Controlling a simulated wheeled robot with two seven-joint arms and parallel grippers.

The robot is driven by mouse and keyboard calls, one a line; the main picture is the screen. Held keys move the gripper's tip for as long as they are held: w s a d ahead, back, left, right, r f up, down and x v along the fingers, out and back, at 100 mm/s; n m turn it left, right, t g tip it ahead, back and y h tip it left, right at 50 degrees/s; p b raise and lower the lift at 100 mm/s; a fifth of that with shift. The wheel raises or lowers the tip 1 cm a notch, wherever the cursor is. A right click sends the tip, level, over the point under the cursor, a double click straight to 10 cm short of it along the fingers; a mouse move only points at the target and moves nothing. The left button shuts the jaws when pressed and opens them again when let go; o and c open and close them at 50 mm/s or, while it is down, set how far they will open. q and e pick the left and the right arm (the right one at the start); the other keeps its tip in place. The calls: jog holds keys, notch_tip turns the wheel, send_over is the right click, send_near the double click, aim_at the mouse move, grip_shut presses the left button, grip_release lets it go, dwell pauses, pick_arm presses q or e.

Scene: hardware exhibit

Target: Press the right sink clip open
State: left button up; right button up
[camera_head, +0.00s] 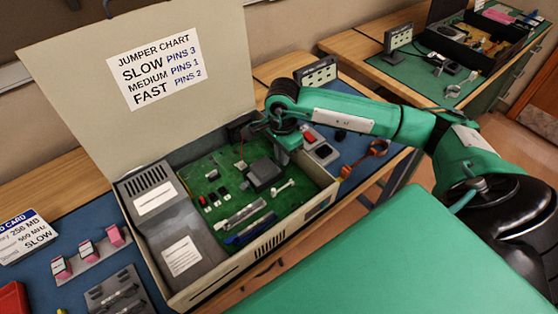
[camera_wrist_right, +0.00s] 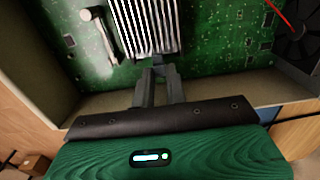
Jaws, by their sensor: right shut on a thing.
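The heat sink (camera_head: 264,173) is a dark block on the green board inside the open case. Its pale fins (camera_wrist_right: 145,25) fill the top middle of the right wrist view. The right sink clip (camera_wrist_right: 160,60) shows as a small dark piece at the sink's near edge, mostly hidden by the fingertips. My right gripper (camera_wrist_right: 157,72) is shut on it, low over the board, with its fingers close together. In the head view my right gripper (camera_head: 281,155) reaches down at the sink's right side. My left gripper is out of view.
A white lever (camera_head: 283,187) lies beside the sink. The case's right wall (camera_wrist_right: 95,108) runs below the fingers in the wrist view. The open lid (camera_head: 60,60) carries a jumper chart. Pink-topped modules (camera_head: 115,236) stand at the left. A fan (camera_wrist_right: 298,40) is at the wrist view's right.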

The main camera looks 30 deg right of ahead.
jog(key=shift+d+f, duration=0.15)
jog(key=shift+d, duration=0.2)
jog(key=shift+f+b, duration=0.1)
jog(key=shift+b, duration=0.2)
jog(key=shift+d, duration=0.2)
jog(key=o, duration=0.4)
jog(key=shift+f, duration=0.15)
jog(key=shift+s, duration=0.2)
jog(key=shift+b, duration=0.3)
jog(key=shift+w+a+r+p, duration=0.2)
jog(key=shift+r+p, duration=0.25)
jog(key=shift+r, duration=0.5)
jog(key=shift+w+a+r+p, duration=0.15)
jog(key=shift+r+p, duration=0.3)
jog(key=shift+r, duration=0.45)
jog(key=shift+s+r+p, duration=0.15)
jog(key=shift+r+p, duration=0.75)
jog(key=shift+r, duration=1.05)
